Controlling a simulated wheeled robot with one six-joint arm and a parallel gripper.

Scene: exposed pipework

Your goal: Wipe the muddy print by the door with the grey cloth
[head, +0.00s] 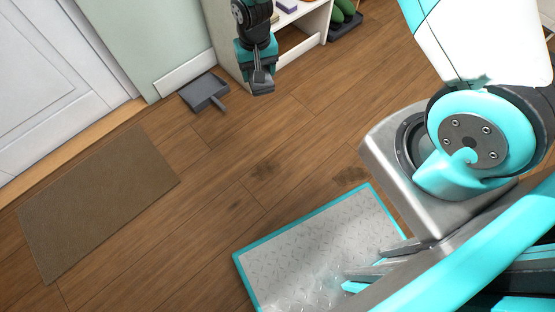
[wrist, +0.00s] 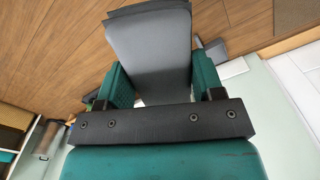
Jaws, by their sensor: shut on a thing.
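My gripper (head: 257,72) is at the top middle of the head view, in front of the white shelf unit. It is shut on the grey cloth (head: 262,88), which hangs below the fingers above the floor. In the wrist view the cloth (wrist: 150,50) stands out between the two teal fingers. The white door (head: 55,75) is at the upper left.
A brown doormat (head: 100,205) lies before the door. A grey dustpan (head: 205,91) lies on the floor by the wall, left of my gripper. The shelf unit (head: 311,38) stands behind it, with a dark tray (head: 345,27) to the right. The floor between doormat and marks is clear.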

